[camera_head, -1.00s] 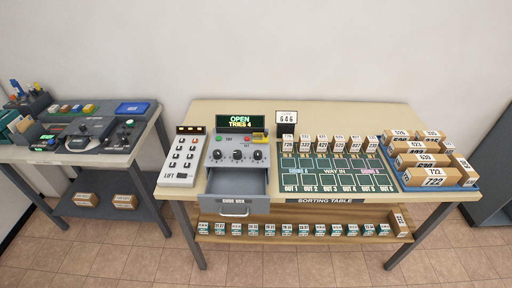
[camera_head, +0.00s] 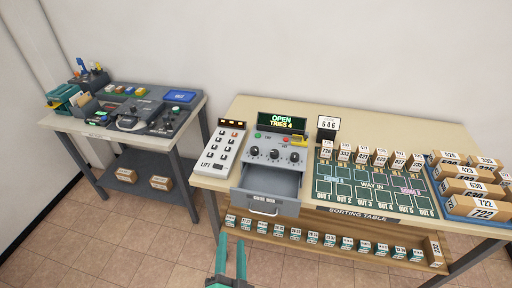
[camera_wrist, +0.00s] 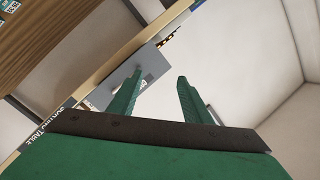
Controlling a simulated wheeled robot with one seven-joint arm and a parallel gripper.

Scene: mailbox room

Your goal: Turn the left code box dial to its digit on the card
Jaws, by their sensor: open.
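The grey code box (camera_head: 277,157) stands on the sorting table with three dark dials in a row on its face. The left dial (camera_head: 254,151) is at the left of the row; its setting is too small to read. The box's display (camera_head: 281,121) reads OPEN, TRIES 4, and its drawer (camera_head: 268,185) is pulled out. The card (camera_head: 328,124) behind the board reads 646. My green gripper (camera_head: 231,262) is open and empty, low in front of the table and apart from the box. In the wrist view its two fingers (camera_wrist: 158,95) stand apart.
A lift keypad (camera_head: 221,149) stands left of the code box. A sorting board (camera_head: 372,187) with several small boxes is to the right, then a blue tray (camera_head: 436,199) of parcels. A shelf (camera_head: 340,238) with boxes runs below. A second table (camera_head: 72,126) stands at left.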

